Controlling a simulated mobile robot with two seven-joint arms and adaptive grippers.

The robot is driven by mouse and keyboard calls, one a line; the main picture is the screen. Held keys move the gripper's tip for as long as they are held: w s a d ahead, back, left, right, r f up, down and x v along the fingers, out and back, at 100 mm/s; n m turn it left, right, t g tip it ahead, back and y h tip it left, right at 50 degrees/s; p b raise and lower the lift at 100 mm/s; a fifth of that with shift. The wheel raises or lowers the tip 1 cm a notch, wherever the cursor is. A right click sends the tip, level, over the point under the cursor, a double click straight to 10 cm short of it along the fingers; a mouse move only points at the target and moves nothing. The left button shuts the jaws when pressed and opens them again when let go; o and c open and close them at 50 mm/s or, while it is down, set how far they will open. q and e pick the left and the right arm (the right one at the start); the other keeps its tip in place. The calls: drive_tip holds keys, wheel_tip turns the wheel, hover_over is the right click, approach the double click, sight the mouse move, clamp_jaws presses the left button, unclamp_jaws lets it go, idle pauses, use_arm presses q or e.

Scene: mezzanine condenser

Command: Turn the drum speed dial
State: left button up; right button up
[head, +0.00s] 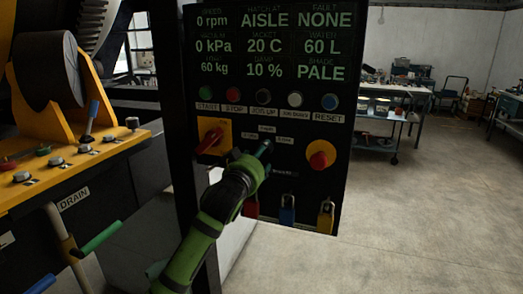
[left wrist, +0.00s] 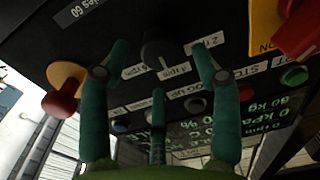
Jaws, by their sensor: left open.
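The drum speed dial (left wrist: 158,50) is a dark round knob on the black control panel (head: 330,115), with small white position labels around it. In the left wrist view it sits between the spread teal fingers of my left gripper (left wrist: 160,62), which is open. A further teal finger shows between and below them. I cannot tell whether any finger touches the dial. In the head view my green left arm reaches up to the panel, and my left gripper (head: 264,153) largely hides the dial. My right gripper is not in view.
A red switch handle (head: 211,139) on a yellow plate is left of the dial, and a red mushroom button (head: 320,159) is right. Push buttons (head: 262,98) run above; padlocks (head: 287,214) hang below. A display (head: 265,45) reads 0 rpm. Floor at right is clear.

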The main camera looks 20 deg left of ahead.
use_arm(q)
drive_tip(key=shift+w+f, duration=0.1)
drive_tip(key=shift+w, duration=1.15)
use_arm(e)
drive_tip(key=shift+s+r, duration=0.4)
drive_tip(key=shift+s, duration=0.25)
use_arm(q)
drive_tip(key=c, duration=1.1)
drive_tip(key=shift+c, duration=0.2)
